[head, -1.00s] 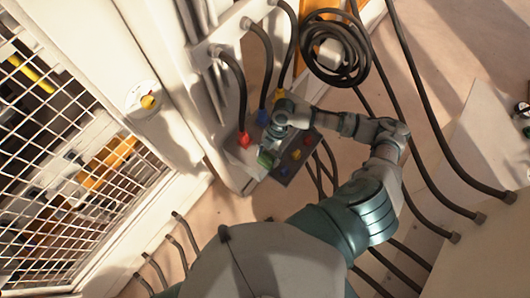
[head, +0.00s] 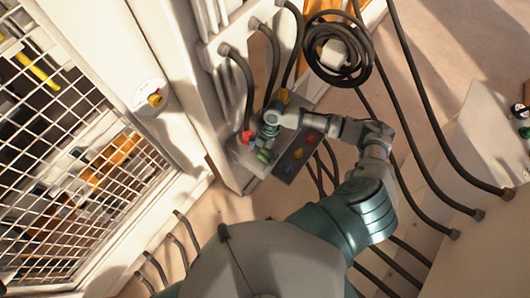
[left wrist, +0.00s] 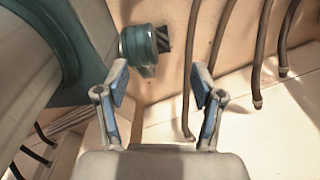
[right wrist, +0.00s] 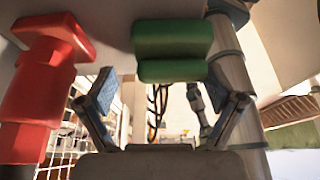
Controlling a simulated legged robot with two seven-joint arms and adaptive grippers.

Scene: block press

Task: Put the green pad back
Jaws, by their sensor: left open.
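The green pad (head: 265,156) sits on the light box at the cabinet's corner, partly hidden by my right gripper (head: 267,143). In the right wrist view the green pad (right wrist: 172,40) shows large, with a second green part below it, just ahead of and between the fingertips. My right gripper (right wrist: 160,85) is open, and a gap shows between its left finger and the green. I cannot tell whether the right finger touches it. My left gripper (left wrist: 160,80) is open and empty, over the floor and cables.
A red connector (head: 246,137) stands left of the green pad and is close in the right wrist view (right wrist: 45,85). A dark panel (head: 289,165) with small coloured pieces lies to the right. Black cables (head: 240,75) rise behind. A mesh cage (head: 70,180) stands left.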

